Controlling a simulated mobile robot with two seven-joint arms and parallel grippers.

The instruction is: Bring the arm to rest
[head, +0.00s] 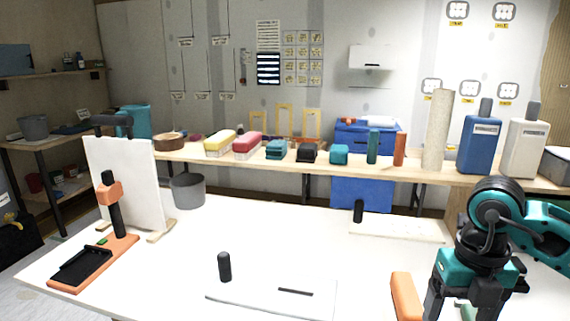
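My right arm comes in from the right, teal and black, bent downward over the right front of the white table (350,255). Its gripper (474,298) points down, with the fingertips cut off by the bottom edge of the picture. I cannot tell whether it is open or shut, or whether it holds anything. An orange block-like thing (405,297) stands just left of it, with a gap visible between them. My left arm and gripper are not in view.
A grey bucket (188,191), white upright board (128,178) and orange-based stand (112,247) are at the left. Another handled white plate (405,229) lies behind. The table's middle is clear.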

